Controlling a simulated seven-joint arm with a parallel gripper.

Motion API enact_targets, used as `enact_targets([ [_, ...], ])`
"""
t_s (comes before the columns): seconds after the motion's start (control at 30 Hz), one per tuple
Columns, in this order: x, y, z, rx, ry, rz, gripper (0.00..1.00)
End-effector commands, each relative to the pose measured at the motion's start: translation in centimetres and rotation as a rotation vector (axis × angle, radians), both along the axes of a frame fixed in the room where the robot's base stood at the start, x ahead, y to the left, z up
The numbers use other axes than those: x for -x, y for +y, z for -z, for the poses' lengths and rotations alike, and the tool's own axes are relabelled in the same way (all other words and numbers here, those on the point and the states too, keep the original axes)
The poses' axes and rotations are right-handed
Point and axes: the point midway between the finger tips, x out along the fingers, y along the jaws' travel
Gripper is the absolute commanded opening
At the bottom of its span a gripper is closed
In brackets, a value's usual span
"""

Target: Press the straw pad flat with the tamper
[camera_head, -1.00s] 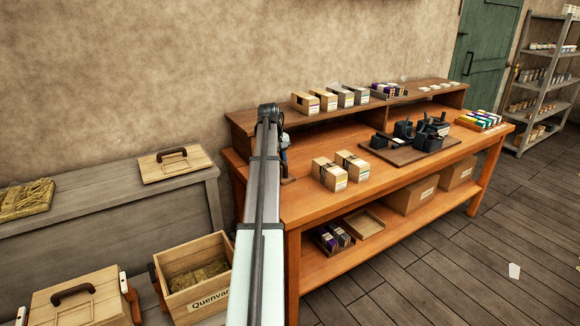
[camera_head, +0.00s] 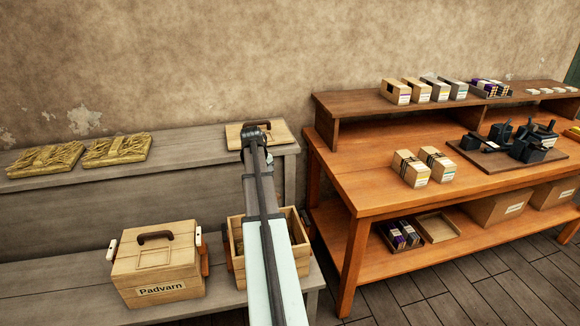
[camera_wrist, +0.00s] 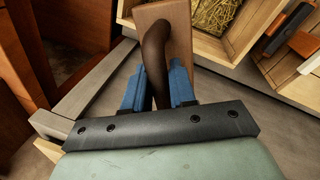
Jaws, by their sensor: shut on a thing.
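My gripper (camera_wrist: 160,92) is shut on the dark curved handle of the tamper (camera_wrist: 179,35), which has a flat brown wooden base; the blue fingers sit on either side of the handle. In the wrist view the tamper is beside an open wooden crate (camera_wrist: 270,75) with a straw pad (camera_wrist: 215,12) inside. In the head view the crate (camera_head: 297,264) stands on the lower grey bench, partly hidden by my arm. The gripper and tamper are hidden behind my arm there.
A closed crate marked Padvarn (camera_head: 157,270) stands left of the open one. Two straw pads (camera_head: 117,149) and a wooden lid with a handle (camera_head: 280,138) lie on the upper grey bench (camera_head: 200,160). An orange workbench (camera_head: 350,185) with boxes is at the right.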

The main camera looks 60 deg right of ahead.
Motion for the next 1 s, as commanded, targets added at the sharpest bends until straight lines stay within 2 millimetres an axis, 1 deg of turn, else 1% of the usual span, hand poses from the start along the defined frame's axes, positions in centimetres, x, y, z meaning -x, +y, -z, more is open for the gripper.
enact_targets([
  [0.03,-0.5,2.0,0.8,-0.001,0.001,-0.019,0.0],
  [0.13,-1.4,4.8,2.0,0.0,0.001,-0.037,0.0],
  [0.23,-1.8,7.4,3.2,0.0,0.001,-0.037,0.0],
  [0.33,-1.3,9.8,4.4,-0.002,0.002,-0.005,0.0],
  [0.4,-0.1,10.7,5.1,0.0,0.001,0.061,0.0],
  [0.53,0.7,11.2,5.2,0.001,0.0,0.194,0.0],
  [0.7,0.5,10.9,5.1,0.001,0.0,0.356,0.0],
  [0.83,0.4,10.8,5.1,0.001,-0.001,0.444,0.0],
  [1.0,0.5,10.8,5.3,0.001,0.0,0.498,0.0],
])
